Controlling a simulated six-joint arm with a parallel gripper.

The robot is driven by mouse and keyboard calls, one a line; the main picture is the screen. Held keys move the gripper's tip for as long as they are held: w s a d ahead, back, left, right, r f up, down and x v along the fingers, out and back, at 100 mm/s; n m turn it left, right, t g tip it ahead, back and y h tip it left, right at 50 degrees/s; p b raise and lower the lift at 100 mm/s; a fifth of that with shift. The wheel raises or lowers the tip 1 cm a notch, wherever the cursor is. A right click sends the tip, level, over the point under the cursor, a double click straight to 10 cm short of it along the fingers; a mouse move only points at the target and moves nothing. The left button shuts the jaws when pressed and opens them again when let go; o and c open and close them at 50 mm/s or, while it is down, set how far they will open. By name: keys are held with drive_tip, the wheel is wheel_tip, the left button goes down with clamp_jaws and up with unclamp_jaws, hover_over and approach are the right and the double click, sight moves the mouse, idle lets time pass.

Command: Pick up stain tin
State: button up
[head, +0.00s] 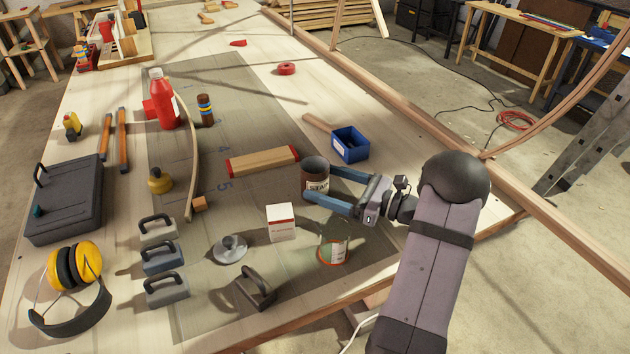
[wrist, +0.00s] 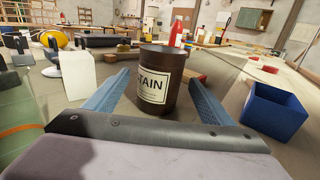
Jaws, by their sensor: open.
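The stain tin (head: 316,182) is a dark brown can with a cream label, upright on the workbench. In the wrist view the tin (wrist: 158,90) stands ahead of me, near the middle, with its label reading "TAIN" facing me. My gripper (head: 322,186) reaches in from the right with its two blue fingers open. One finger is on the far side of the tin and one on the near side. In the wrist view the fingers flank the tin, with gaps visible on both sides. I cannot tell whether the fingertips touch it.
A blue bin (head: 350,144) stands behind my gripper. A red-edged wooden block (head: 262,160) lies to the back left. The bench's right back area is mostly clear.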

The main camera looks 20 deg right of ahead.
sight(312, 178)
drive_tip(key=shift+p+x, duration=0.4)
drive_tip(key=shift+x, duration=1.55)
drive_tip(key=c, duration=1.3)
drive_tip(key=shift+r, duration=0.25)
drive_tip(key=shift+r+b, duration=0.4)
drive_tip(key=shift+r, duration=4.35)
